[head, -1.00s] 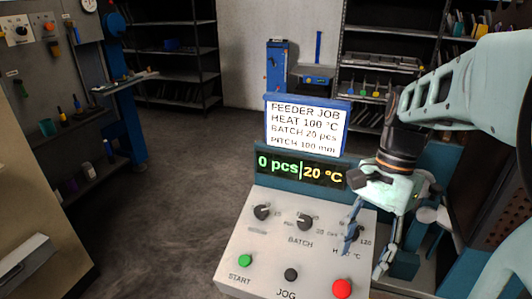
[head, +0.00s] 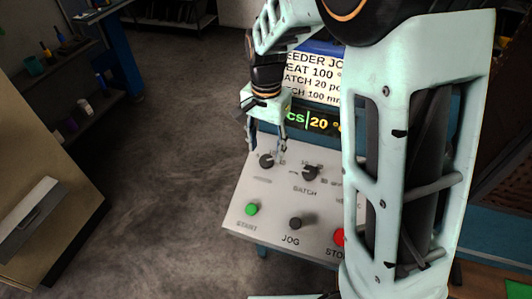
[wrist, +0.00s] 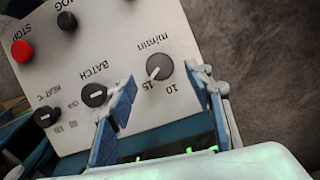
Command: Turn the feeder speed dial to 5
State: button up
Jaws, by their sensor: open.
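The feeder speed dial (wrist: 160,68) is a grey round knob marked "m/min" in the wrist view. Its white mark points to the lower left there, toward the printed 15; the 10 is beside it. The dial (head: 266,161) also shows at the panel's upper left in the head view. My gripper (head: 266,153) is over this dial, pointing down. In the wrist view my gripper (wrist: 167,78) is open, with its blue-padded fingers to either side of the dial. I cannot tell whether they touch it. Nothing is held.
The BATCH dial (wrist: 94,95) is close to one finger. The HEAT dial (wrist: 46,116) is farther along. The green START button (head: 251,209), the dark JOG button (head: 295,223) and the red STOP button (head: 339,237) line the panel's front. My arm hides the panel's right side.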

aim_at(266, 160)
jog(key=shift+f, duration=2.1)
jog(key=shift+c, duration=0.4)
jog(key=c, duration=1.1)
